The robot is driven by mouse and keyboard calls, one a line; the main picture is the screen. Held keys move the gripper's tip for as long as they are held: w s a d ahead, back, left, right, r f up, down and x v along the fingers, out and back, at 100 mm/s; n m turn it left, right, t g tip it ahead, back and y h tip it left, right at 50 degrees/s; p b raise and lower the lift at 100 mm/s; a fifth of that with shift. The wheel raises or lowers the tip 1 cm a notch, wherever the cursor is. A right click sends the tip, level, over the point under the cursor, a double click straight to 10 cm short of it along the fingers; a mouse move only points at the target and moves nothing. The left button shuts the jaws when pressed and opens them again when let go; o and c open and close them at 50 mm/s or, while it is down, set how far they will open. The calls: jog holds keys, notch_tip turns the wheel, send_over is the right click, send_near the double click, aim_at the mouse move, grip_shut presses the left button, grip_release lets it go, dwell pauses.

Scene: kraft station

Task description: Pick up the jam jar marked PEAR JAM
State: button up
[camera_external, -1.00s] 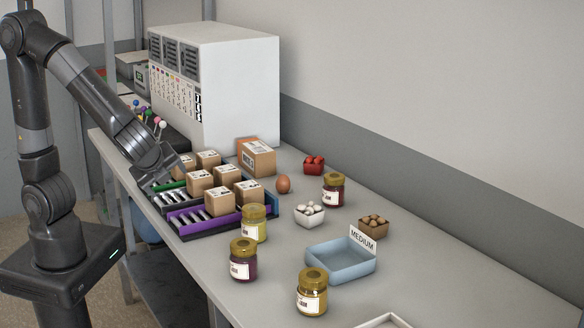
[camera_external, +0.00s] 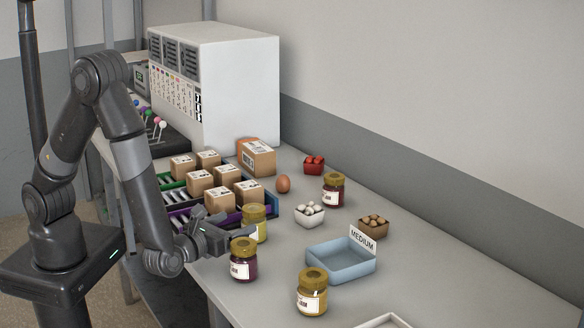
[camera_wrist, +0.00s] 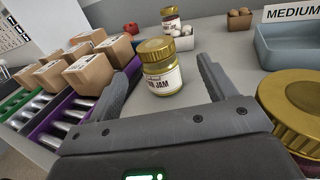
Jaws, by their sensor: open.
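A jar of pale yellow-green jam (camera_external: 254,224) with a gold lid stands upright on the table beside the purple roller lane. In the wrist view the jar (camera_wrist: 161,72) is ahead, between the lines of my two fingers; its label shows JAM, but the word above is too small to read surely. My gripper (camera_wrist: 166,62) is open and empty, low over the table and pointing at this jar. In the external view my gripper (camera_external: 236,226) is at the table's near side, left of the jar and partly behind the purple jar.
A purple jar (camera_external: 243,264) stands close by in front, and an amber jar (camera_external: 312,294) farther right; a gold lid (camera_wrist: 300,105) looms at the wrist view's right. A dark red jar (camera_external: 333,192) stands behind. Cartons (camera_external: 220,201) on lanes lie left; a blue MEDIUM tray (camera_external: 340,270) lies right.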

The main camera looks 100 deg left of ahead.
aim_at(247, 217)
jog(key=x, duration=0.5)
jog(key=shift+a, duration=0.2)
jog(key=shift+x, duration=2.6)
jog(key=shift+s+f, duration=0.15)
jog(key=shift+c, duration=0.5)
jog(key=c, duration=1.2)
